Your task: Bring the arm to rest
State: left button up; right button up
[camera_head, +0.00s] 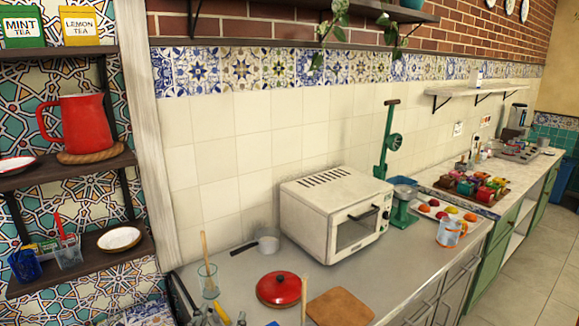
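Neither of my grippers shows in the head view, and I see no part of my arms that I can make out with certainty. No samovar or teapot is clearly in view. A red jug (78,125) stands upright on a round wooden board (92,156) on the left shelf.
A white toaster oven (335,215) stands on the grey counter (235,272). Before it are a red lid (278,290), a wooden board (339,308), a small pot (268,240) and a glass with a stick (208,281). A green press (391,150) stands right.

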pick_arm(q)
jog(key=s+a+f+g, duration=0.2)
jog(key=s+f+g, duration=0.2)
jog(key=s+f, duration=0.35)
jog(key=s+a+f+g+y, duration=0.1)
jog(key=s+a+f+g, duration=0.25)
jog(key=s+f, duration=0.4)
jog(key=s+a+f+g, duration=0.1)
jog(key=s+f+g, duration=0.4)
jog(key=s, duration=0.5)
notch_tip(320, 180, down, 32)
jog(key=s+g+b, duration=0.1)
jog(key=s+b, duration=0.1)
jog(key=b, duration=0.4)
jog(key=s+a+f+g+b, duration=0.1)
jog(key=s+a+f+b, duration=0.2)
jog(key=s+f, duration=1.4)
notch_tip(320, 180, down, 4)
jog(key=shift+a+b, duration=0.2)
jog(key=shift+b, duration=0.3)
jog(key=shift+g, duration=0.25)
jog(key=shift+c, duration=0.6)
